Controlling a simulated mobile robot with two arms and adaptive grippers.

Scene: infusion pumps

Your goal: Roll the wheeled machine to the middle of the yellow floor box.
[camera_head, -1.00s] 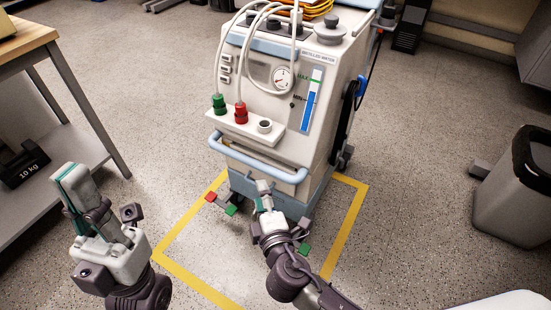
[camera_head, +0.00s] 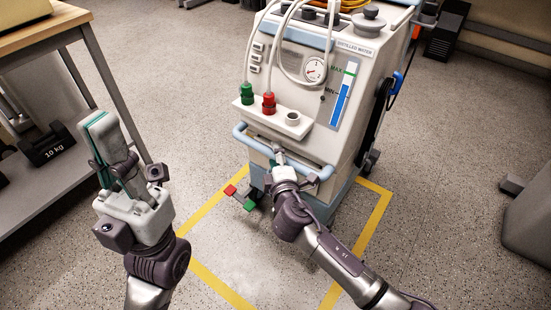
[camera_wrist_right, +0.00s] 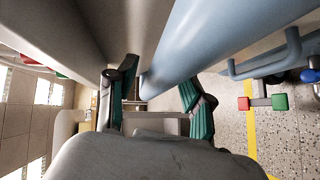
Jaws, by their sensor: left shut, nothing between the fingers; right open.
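The wheeled machine (camera_head: 300,120), white with a gauge, a level strip and a pale blue handle bar (camera_head: 245,141), stands upright over the back part of the yellow floor box (camera_head: 214,284). The front of the box is bare floor. My right gripper (camera_head: 278,158) is open at the middle of the handle bar. In the right wrist view its fingers (camera_wrist_right: 158,100) are spread, with the blue bar (camera_wrist_right: 215,40) running close by them; I cannot tell if they touch. My left gripper (camera_head: 100,128) is shut and empty, raised at the left, away from the machine.
Red (camera_head: 230,190) and green (camera_head: 248,205) pedals show low at the machine's front. A wood-topped table (camera_head: 40,32) with a 10 kg weight (camera_head: 48,146) on its shelf stands left. A grey bin (camera_head: 530,215) is at the right edge. Floor between is clear.

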